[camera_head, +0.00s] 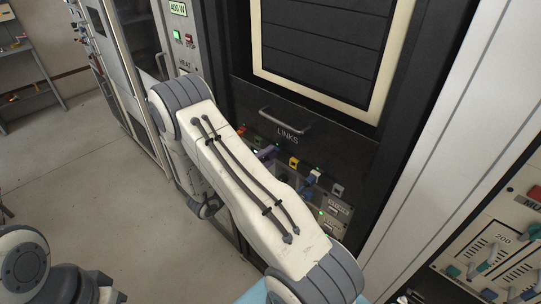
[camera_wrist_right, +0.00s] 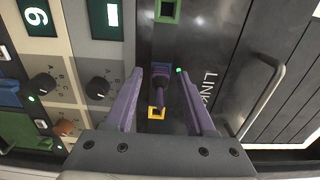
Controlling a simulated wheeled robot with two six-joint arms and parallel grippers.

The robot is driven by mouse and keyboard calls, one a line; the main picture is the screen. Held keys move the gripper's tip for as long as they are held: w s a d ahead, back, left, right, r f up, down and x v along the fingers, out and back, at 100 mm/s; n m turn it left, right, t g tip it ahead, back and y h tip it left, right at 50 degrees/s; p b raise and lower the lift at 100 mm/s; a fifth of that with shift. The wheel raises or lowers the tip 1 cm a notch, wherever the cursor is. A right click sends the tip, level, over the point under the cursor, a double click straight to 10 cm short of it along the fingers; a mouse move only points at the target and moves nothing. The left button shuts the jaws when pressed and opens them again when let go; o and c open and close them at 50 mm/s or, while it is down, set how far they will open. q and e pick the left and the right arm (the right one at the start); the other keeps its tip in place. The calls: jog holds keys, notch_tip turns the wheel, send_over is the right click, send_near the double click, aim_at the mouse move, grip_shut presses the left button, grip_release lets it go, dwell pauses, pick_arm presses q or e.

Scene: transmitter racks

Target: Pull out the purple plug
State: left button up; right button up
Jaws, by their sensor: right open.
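In the right wrist view, the purple plug (camera_wrist_right: 160,90) sits in a socket on the dark LINKS panel (camera_wrist_right: 204,22), its handle pointing toward the camera. My right gripper (camera_wrist_right: 160,74) is open, one long purple-tinted finger on each side of the plug, with a visible gap on both sides. In the head view, a small purple shape (camera_head: 265,152) shows on the panel beside my right arm; I cannot tell whether it is plug or finger. My right arm hides part of the panel there. Of my left arm, only links show at the lower left; its gripper is out of view.
A blue plug (camera_head: 312,177) is on the same panel. A drawer handle (camera_head: 285,121) juts out above the panel. Black knobs (camera_wrist_right: 97,87) stand on a grey panel. Open floor (camera_head: 90,190) lies at left.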

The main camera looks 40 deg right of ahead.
dwell(0.4)
grip_shut()
dwell(1.4)
jog(key=a+b, duration=0.1)
jog(key=a, duration=0.5)
jog(key=shift+s, duration=0.2)
dwell(0.7)
